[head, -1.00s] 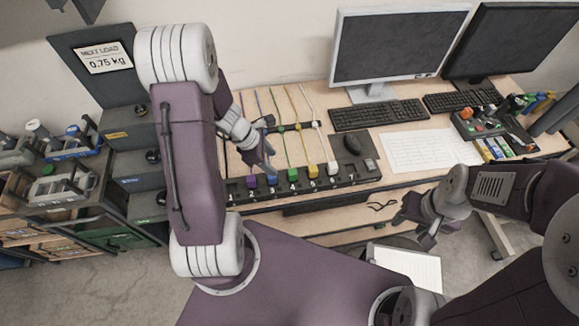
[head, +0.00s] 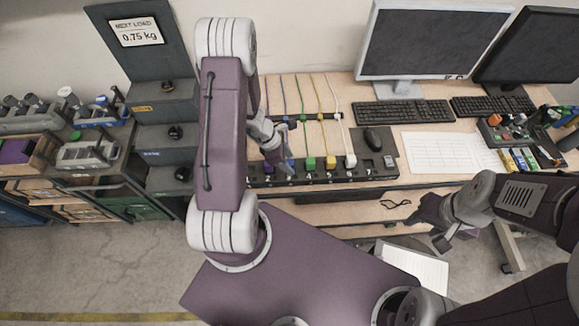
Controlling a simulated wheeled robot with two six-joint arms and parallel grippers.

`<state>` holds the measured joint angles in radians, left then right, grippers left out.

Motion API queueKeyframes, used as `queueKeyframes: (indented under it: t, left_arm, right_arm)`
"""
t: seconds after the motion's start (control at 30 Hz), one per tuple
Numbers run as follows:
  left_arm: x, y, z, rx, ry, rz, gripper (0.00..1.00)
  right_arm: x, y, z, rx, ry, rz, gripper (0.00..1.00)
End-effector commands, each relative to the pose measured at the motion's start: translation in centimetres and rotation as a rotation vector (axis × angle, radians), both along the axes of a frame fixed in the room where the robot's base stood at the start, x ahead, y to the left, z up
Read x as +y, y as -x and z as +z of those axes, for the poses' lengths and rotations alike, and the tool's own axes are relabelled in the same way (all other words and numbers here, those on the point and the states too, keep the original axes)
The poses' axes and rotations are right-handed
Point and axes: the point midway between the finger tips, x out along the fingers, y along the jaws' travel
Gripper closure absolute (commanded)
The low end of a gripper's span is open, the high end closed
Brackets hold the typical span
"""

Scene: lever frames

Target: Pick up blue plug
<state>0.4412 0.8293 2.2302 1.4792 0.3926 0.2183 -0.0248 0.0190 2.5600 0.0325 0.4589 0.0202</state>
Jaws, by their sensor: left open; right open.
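A black power strip (head: 372,171) lies along the front of the desk with a row of coloured plugs in it. The blue plug (head: 290,163) sits between the purple plug (head: 268,169) and the green plug (head: 309,163), partly hidden by my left gripper. My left gripper (head: 283,164) is open, pointing down at the strip right by the blue plug; I cannot tell whether it touches it. My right gripper (head: 430,228) is open and empty in front of the desk, at the right.
A yellow plug (head: 330,162) and a white plug (head: 350,160) stand further right in the strip, cables running back. A mouse (head: 373,138), keyboard (head: 403,112) and paper sheet (head: 448,151) lie behind and to the right. Grey bins (head: 168,140) stand left of the desk.

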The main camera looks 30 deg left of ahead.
Motion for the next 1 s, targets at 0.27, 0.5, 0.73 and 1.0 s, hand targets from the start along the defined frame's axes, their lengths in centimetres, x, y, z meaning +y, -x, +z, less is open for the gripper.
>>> queueKeyframes:
  t: [0.27, 0.5, 0.73, 1.0]
  left_arm:
    - [-0.4, -0.3, -1.1, -0.001, -0.002, -0.001, 0.47]
    - [-0.4, -0.3, -1.1, -0.001, -0.002, -0.001, 1.0]
    - [-0.4, -0.3, -1.1, -0.001, -0.001, -0.001, 1.0]
    - [-0.3, -0.4, 1.3, -0.004, -0.003, -0.002, 1.0]
  right_arm:
    - [0.0, 0.0, -0.2, 0.0, 0.0, 0.0, 0.55]
    - [0.0, 0.0, -0.2, 0.0, 0.0, 0.0, 0.55]
    - [0.0, 0.0, -0.2, 0.0, 0.0, 0.0, 0.55]
    - [0.0, 0.0, 0.4, 0.0, 0.0, 0.0, 0.55]
